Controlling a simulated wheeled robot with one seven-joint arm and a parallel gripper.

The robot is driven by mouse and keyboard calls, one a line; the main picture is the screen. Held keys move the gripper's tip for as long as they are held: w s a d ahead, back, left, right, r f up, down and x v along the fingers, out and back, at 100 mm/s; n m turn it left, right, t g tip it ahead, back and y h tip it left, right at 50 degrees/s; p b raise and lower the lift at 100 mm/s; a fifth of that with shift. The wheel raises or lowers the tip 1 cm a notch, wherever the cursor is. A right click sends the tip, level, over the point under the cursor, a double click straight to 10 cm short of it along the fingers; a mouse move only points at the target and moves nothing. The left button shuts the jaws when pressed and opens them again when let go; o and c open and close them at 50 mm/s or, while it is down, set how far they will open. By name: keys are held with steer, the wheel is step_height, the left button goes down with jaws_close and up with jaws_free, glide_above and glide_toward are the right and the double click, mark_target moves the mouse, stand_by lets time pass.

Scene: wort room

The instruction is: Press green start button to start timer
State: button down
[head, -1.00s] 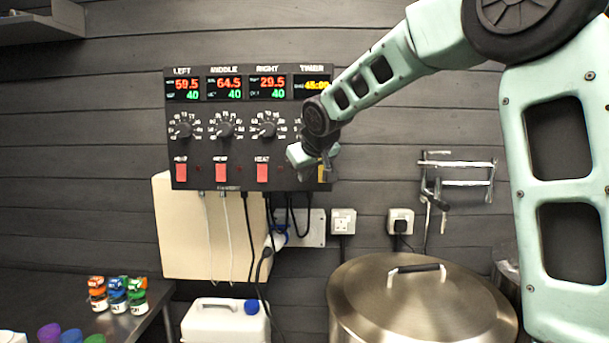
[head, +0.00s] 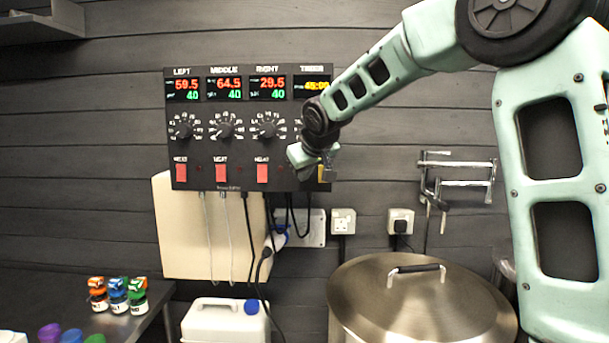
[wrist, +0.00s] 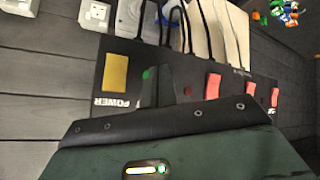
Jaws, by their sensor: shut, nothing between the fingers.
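The dark control panel (head: 200,150) hangs on the wall. Its timer display (head: 318,86) at the upper right reads about 45:00 in yellow, partly blurred. In the head view my arm and gripper (head: 306,172) cover the timer's controls, so the start button is hidden there. In the wrist view a small green button (wrist: 146,74) shows right beside my shut, empty fingers (wrist: 160,72). I cannot tell whether a fingertip touches it or the panel.
A yellow power switch (wrist: 116,73) lies close beside the fingers. Red heat switches (head: 262,173) and knobs (head: 267,130) are to the left. Cables hang below the panel. A large lidded steel pot (head: 420,305) stands below right. Small coloured jars (head: 118,300) stand lower left.

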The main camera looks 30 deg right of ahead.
steer(key=shift+w+d, duration=0.25)
steer(key=shift+w, duration=0.1)
stand_by(0.5)
stand_by(0.3)
steer(key=shift+s+a+b, duration=0.4)
steer(key=shift+s+a, duration=0.05)
steer(key=shift+s, duration=0.25)
steer(key=shift+s+a+b, duration=0.7)
steer(key=shift+s+b, duration=0.05)
steer(key=shift+s, duration=0.3)
steer(key=shift+s+a+b, duration=0.7)
steer(key=shift+s+b, duration=0.05)
steer(key=shift+s, duration=0.25)
